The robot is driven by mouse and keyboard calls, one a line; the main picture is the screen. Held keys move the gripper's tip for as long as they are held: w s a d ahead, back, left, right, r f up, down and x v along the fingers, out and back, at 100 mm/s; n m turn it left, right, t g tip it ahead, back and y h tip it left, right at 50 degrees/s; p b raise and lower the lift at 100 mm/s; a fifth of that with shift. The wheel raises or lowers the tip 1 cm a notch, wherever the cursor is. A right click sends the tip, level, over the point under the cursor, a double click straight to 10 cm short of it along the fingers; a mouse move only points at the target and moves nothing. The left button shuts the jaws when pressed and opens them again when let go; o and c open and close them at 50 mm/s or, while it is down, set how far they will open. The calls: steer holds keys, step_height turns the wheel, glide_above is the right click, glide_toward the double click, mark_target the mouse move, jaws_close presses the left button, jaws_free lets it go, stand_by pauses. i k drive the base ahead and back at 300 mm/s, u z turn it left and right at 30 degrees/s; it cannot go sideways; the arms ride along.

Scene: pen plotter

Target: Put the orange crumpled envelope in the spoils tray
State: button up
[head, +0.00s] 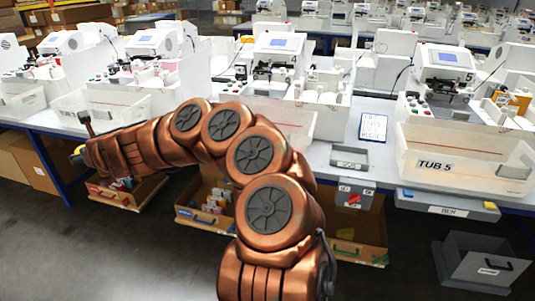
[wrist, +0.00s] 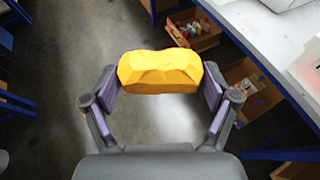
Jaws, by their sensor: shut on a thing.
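My gripper (wrist: 160,88) is shut on a yellow-orange, faceted, crumpled-looking lump, the orange crumpled envelope (wrist: 160,72), held between its two fingers above the floor. In the head view my arm reaches to the left, and a small bit of yellow (head: 78,151) shows at its far end by the bench edge. I cannot read which container is the spoils tray. A small grey labelled tray (head: 349,166) sits on the bench, a wider grey labelled tray (head: 446,204) is at the bench front, and a grey labelled bin (head: 485,265) stands on the floor.
A clear-walled tub marked TUB 5 (head: 440,163) and several white machines line the bench. Another orange-yellow item (head: 513,99) is by the right machine. Cardboard boxes with contents (head: 203,221) sit under the bench. The floor (head: 100,255) in front is clear.

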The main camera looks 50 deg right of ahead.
mark_target(349, 159)
steer(key=i, duration=1.55)
steer(key=z, duration=2.1)
